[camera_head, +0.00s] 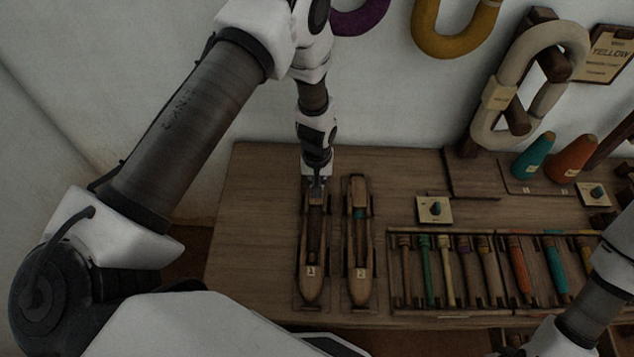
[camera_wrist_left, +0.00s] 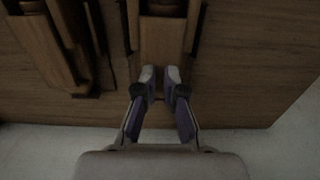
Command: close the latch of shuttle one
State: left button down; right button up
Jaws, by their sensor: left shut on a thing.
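Shuttle one (camera_head: 311,270), a long wooden boat shape with a label "1", lies on the wooden table with its pointed end toward me. My left gripper (camera_head: 317,186) reaches down over its far end. In the left wrist view, the fingertips (camera_wrist_left: 159,74) are close together at the end of shuttle one (camera_wrist_left: 165,40), shut on a small part there. That part, seemingly the latch, is mostly hidden between the fingers, so its angle cannot be told. Only part of my right arm shows at the right; its gripper is out of view.
Shuttle two (camera_head: 360,272), with a teal piece inside, lies close to the right of shuttle one. A rack (camera_head: 392,272) of coloured bobbins stands further right. Teal (camera_head: 533,157) and orange cones (camera_head: 572,160) stand behind. The table (camera_head: 252,220) is clear left of shuttle one.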

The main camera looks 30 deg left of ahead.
pick_arm(q)
jog(key=c, duration=1.6)
grip_release()
jog(key=shift+o, duration=0.2)
notch_tip(320, 180, up, 12)
